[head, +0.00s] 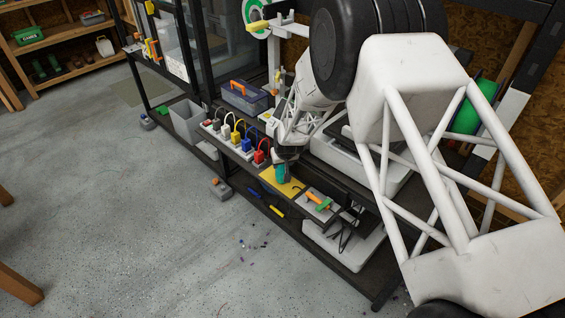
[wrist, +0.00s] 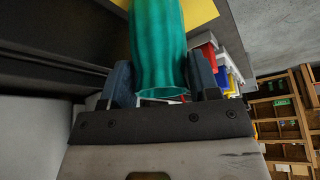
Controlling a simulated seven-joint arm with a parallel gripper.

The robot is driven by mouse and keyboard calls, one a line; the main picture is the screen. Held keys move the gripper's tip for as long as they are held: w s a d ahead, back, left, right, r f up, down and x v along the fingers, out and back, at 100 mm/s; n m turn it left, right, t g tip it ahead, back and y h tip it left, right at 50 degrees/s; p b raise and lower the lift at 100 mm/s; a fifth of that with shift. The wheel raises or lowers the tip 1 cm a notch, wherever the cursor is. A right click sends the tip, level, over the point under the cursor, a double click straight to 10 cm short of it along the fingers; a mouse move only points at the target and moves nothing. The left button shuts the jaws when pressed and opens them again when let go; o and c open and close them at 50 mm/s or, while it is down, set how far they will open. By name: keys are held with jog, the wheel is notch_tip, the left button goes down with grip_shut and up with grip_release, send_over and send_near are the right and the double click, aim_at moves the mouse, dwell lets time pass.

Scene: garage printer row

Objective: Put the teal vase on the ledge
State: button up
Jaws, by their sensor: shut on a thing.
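The teal vase (wrist: 158,45) fills the upper middle of the wrist view, with its ribbed side and open end showing. My gripper (wrist: 160,85) is shut on it, one dark finger on each side. In the head view the vase (head: 282,173) shows small beneath my gripper (head: 287,158), over the yellow mat (head: 283,182) on the dark bench. I cannot tell whether the vase touches the mat. No separate ledge can be made out for certain.
A power strip with coloured plugs (head: 236,136) lies left of the vase. A small tray (head: 318,204) with orange and green tools is to the right. A blue toolbox (head: 245,98) stands behind the plugs. Open floor (head: 150,220) lies in front.

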jog(key=o, duration=0.9)
jog(key=shift+f, duration=0.1)
jog(key=shift+c, duration=0.2)
jog(key=v, duration=1.2)
dwell(0.4)
